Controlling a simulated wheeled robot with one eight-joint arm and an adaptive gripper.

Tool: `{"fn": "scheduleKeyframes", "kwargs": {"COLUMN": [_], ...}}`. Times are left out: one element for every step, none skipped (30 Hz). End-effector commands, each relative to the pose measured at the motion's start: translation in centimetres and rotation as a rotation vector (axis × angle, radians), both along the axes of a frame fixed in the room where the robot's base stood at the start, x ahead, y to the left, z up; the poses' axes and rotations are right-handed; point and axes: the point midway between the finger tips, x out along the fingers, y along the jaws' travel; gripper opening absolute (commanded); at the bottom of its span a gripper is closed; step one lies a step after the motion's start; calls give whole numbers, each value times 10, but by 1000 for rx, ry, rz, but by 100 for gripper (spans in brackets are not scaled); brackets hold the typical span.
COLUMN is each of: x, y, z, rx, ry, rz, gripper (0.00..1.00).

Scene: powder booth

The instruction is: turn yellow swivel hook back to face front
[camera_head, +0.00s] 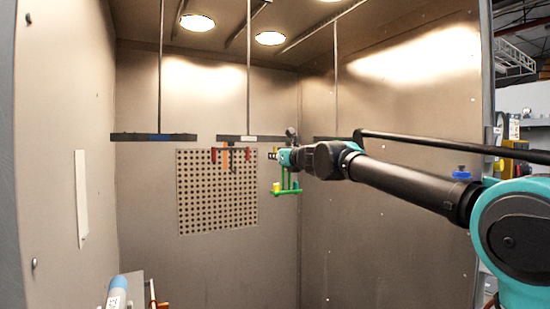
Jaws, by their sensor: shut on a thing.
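My gripper (272,154) is at the end of my arm, which reaches in from the right. It is small and dark here and points left, beside the right end of the middle hanging crossbar. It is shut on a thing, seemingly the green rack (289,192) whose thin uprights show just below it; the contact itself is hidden. A yellow piece (276,187) stands at the left end of the green rack's lower bar. I cannot make out the hook's shape or which way it faces.
The middle crossbar (235,138) carries a red rack (230,149) with an orange piece (225,160), left of my gripper. A left crossbar (153,137) hangs empty. A perforated panel (215,205) is on the back wall. The lower booth is mostly clear.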

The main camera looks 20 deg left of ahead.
Motion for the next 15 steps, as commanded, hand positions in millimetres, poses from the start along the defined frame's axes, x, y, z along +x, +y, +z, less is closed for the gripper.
{"fn": "scheduleKeyframes", "kwargs": {"x": [-1, -2, -3, -4, -5, -6, -7, -8, -9, -9, -9, -10, -10, -10, -11], "y": [-2, -3, -6, -8, -10, -13, -14, -16, -17, -18, -18, -20, -21, -23, -25], "z": [0, 0, 0, 0, 0, 0, 0, 0, 0, 0, 0, 0, 0, 0, 0], "rx": [0, 0, 0, 0, 0, 0, 0, 0, 0, 0, 0, 0, 0, 0, 0], "ry": [0, 0, 0, 0, 0, 0, 0, 0, 0, 0, 0, 0, 0, 0, 0], "rz": [0, -1, -1, -1, -2, -2, -2, -2, -2, -2, -2, -2, -2, -2, -2], "gripper": [4, 4, 4, 4, 5, 5, 5, 5, 5, 5, 5, 5, 5, 5, 5]}}
